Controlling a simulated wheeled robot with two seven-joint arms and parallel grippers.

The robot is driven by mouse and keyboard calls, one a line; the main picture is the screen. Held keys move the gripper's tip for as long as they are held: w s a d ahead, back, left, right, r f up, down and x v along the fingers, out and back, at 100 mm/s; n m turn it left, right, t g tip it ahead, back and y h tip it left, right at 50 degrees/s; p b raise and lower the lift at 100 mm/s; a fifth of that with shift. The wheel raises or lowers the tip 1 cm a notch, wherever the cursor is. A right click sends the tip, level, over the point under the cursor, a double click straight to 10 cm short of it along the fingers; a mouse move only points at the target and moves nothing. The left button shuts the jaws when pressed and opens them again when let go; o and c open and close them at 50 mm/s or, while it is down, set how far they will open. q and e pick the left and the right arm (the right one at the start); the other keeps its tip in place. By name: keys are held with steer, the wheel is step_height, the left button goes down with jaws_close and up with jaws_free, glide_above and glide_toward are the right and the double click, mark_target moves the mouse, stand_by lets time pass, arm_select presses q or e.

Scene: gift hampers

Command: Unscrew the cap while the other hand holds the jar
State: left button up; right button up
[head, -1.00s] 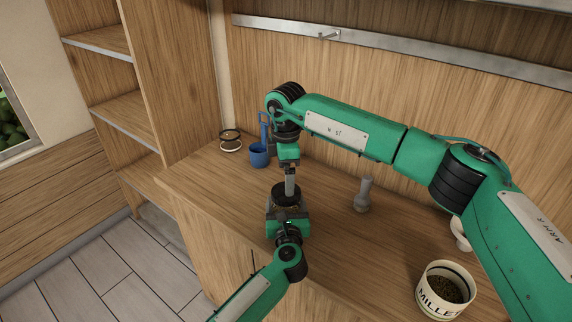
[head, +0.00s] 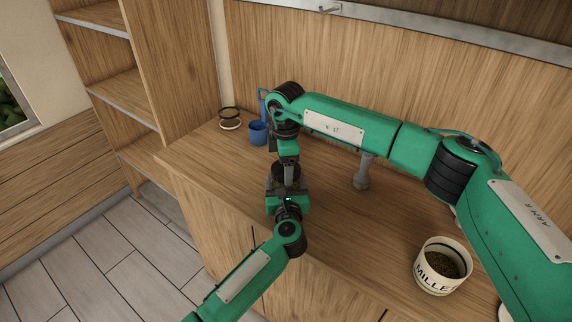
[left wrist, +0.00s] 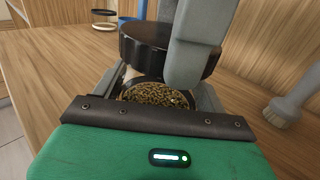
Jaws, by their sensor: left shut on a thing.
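The jar, open and full of brown grains (left wrist: 152,94), stands between the jaws of my left gripper (head: 287,192), which is shut on it. Most of its wall is hidden behind the jaws and the green gripper body. The round black cap (left wrist: 145,42) is off the jar and hangs above its mouth, slightly tilted, with a gap under it in the left wrist view. My right gripper (left wrist: 180,35) comes down from above with its grey fingers at the cap and is shut on it. In the head view the cap (head: 282,170) is small and partly covered.
A cream pot marked MILLET (head: 432,275) stands at the front right. A grey-handled brush (head: 362,172) stands behind it. The wooden counter (head: 205,165) is bare left of my grippers.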

steer(key=n, duration=0.6)
steer(key=shift+w, duration=0.1)
steer(key=n, duration=0.5)
arm_select(q)
steer(key=shift+d, duration=0.1)
arm_select(e)
steer(key=n, duration=0.6)
steer(key=shift+r, duration=0.1)
steer(key=n, duration=1.2)
steer(key=shift+n, duration=0.4)
steer(key=n, duration=1.2)
steer(key=shift+r, duration=0.1)
steer(key=n, duration=0.6)
steer(key=shift+n, duration=0.3)
steer(key=n, duration=0.5)
steer(key=shift+n, duration=0.3)
